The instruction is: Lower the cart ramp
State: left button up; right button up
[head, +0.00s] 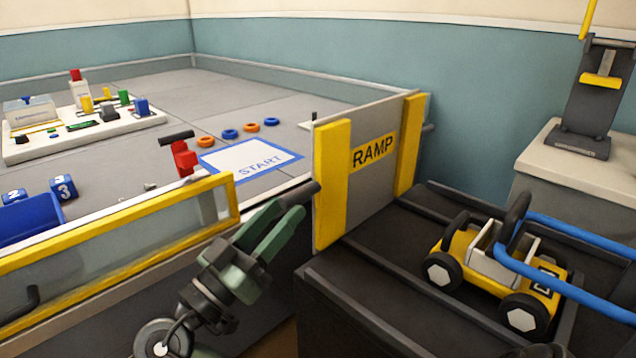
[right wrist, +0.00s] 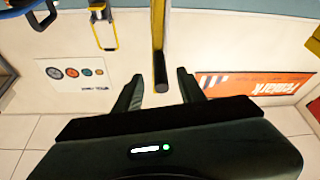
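In the right wrist view, the ramp shows edge-on (right wrist: 158,28), and the handle's dark end (right wrist: 161,85) lies between the two open fingers; contact cannot be told. My left gripper is not in view.
A yellow toy buggy (head: 475,262) with a blue bar sits on the cart. A yellow-framed clear panel (head: 130,235) edges the grey arena at left. The arena holds a START mat (head: 250,160), coloured rings and blocks. A pale cabinet (head: 570,165) stands at right.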

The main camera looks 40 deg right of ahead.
aim_at(310, 184)
jog(key=x, duration=0.7)
jog(key=shift+d, duration=0.2)
jog(key=c, duration=0.9)
grip_shut()
dwell(0.3)
